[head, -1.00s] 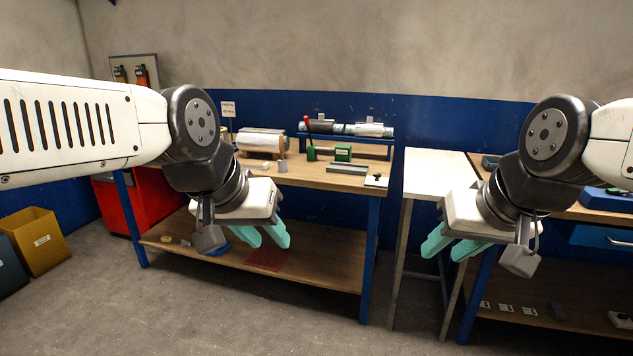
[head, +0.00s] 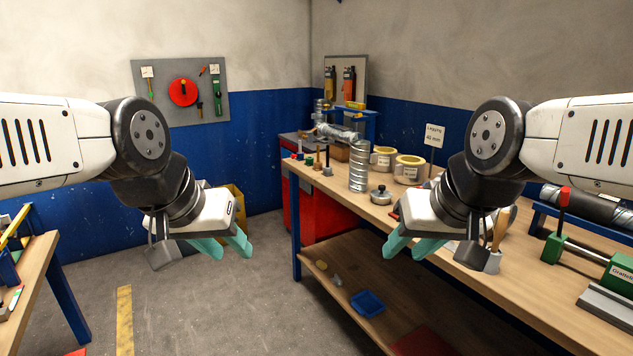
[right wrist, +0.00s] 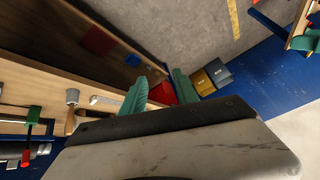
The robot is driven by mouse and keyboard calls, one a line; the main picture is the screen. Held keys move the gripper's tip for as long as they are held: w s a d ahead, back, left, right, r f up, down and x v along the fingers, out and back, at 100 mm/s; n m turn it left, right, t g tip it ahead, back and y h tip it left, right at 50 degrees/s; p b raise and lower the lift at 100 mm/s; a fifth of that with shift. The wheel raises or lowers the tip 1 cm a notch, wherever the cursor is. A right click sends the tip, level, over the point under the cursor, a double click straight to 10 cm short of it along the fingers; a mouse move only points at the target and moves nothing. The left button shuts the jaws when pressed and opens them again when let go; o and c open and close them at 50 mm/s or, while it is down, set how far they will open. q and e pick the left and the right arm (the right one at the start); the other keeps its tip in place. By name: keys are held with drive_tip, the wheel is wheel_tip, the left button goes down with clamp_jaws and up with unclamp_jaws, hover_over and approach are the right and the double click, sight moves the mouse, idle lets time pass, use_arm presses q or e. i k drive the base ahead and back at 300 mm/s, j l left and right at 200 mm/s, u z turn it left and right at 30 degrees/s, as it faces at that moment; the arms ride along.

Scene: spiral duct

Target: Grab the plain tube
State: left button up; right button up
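A ribbed silver tube (head: 359,165) stands upright on the right-hand workbench (head: 470,262). Another silver duct piece (head: 338,131) lies near the small rack at the back. A dark tube (head: 590,204) lies on a blue stand at the right edge, partly cut off. I cannot tell for sure which of these is the plain tube. My left gripper (head: 226,250) is open and empty over the floor, left of the workbench. My right gripper (head: 408,252) is open and empty in front of the workbench edge; its parted fingers show in the right wrist view (right wrist: 160,88).
Two cream rings (head: 409,169) and a small lidded metal pot (head: 381,196) stand near the upright tube. A green tool with a red knob (head: 572,240) stands at the right. Another table (head: 40,285) is at the left.

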sight(359, 148)
drive_tip(key=i+u, duration=0.45)
drive_tip(key=i, duration=0.65)
drive_tip(key=i+l+z, duration=0.15)
drive_tip(key=i+z, duration=0.2)
drive_tip(key=i, duration=0.15)
drive_tip(key=i+z, duration=0.3)
drive_tip(key=i, duration=0.2)
